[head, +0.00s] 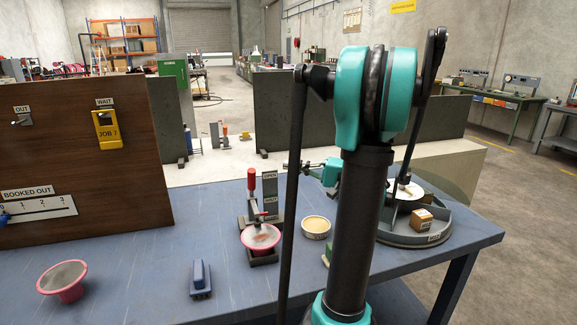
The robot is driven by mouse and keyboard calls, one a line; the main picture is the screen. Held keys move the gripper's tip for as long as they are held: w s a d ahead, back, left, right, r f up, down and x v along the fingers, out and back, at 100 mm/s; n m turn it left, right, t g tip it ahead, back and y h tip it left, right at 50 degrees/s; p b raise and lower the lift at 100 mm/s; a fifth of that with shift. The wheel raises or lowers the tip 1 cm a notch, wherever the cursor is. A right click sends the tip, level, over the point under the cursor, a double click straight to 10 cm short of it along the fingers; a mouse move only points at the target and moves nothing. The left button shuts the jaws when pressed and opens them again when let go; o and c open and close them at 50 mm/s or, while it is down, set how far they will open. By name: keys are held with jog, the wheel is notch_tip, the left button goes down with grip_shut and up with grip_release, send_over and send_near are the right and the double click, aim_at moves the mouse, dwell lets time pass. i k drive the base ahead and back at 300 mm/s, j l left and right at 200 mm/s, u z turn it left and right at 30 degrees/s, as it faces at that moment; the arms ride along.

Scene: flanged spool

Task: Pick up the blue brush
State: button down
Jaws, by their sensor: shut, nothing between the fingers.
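My gripper (291,166) shows small and partly hidden behind my arm, above the back of the table, pointing left. It is shut and empty, well apart from the brush, to its right and farther back.
A pink bowl (62,281) stands left of the brush. A divided grey tray (447,236) is at the right. A brown board (85,150) rises at back left.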

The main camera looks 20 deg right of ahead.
aim_at(200, 275)
jog(key=k, duration=1)
